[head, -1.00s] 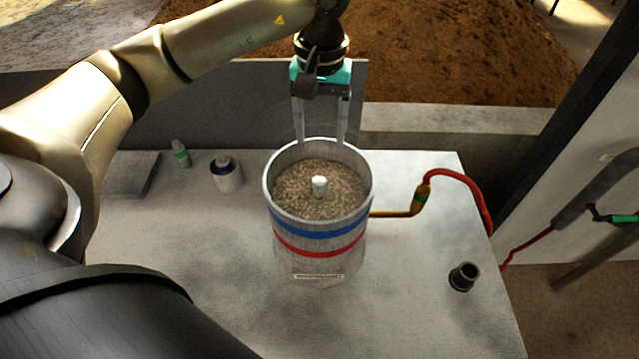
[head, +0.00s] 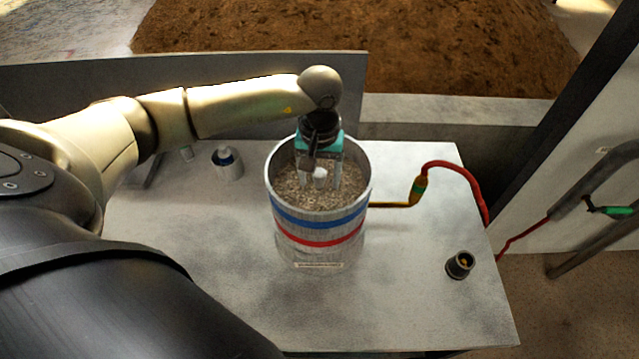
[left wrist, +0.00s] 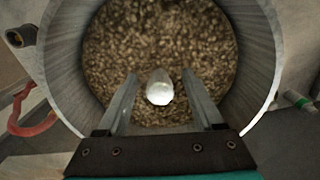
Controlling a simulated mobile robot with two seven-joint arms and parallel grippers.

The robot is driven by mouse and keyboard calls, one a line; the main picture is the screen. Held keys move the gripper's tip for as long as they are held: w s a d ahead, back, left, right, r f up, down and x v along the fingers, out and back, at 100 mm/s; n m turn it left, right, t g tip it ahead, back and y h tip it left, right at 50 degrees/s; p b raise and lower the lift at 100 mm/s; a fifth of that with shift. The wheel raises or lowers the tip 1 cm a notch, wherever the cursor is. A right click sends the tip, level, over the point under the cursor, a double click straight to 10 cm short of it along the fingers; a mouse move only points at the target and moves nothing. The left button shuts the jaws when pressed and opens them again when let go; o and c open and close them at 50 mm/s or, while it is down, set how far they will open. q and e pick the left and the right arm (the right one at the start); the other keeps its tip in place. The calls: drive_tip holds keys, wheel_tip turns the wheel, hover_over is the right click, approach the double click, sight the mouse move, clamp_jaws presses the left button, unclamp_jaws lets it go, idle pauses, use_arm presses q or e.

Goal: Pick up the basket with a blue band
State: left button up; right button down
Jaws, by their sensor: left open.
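The basket with a blue band (head: 320,220) is the upper part of a grey metal cylinder on the table, filled with brown grain (head: 290,188). A red band runs round the cylinder below the blue one. A white knob (head: 320,176) stands up from the middle of the grain; it also shows in the left wrist view (left wrist: 160,88). My left gripper (head: 321,164) points down inside the rim. In the left wrist view its fingers (left wrist: 160,76) are open, one on each side of the knob, with gaps showing. My right gripper is not in view.
The grey table (head: 400,300) is mostly clear around the cylinder. A red hose (head: 463,172) with a brass pipe joins it at the right. A dark short cup (head: 460,265) stands at the right.

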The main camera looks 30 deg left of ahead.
use_arm(q)
drive_tip(key=shift+f, duration=0.1)
clamp_jaws()
idle(0.5)
idle(0.8)
drive_tip(key=shift+w, duration=0.1)
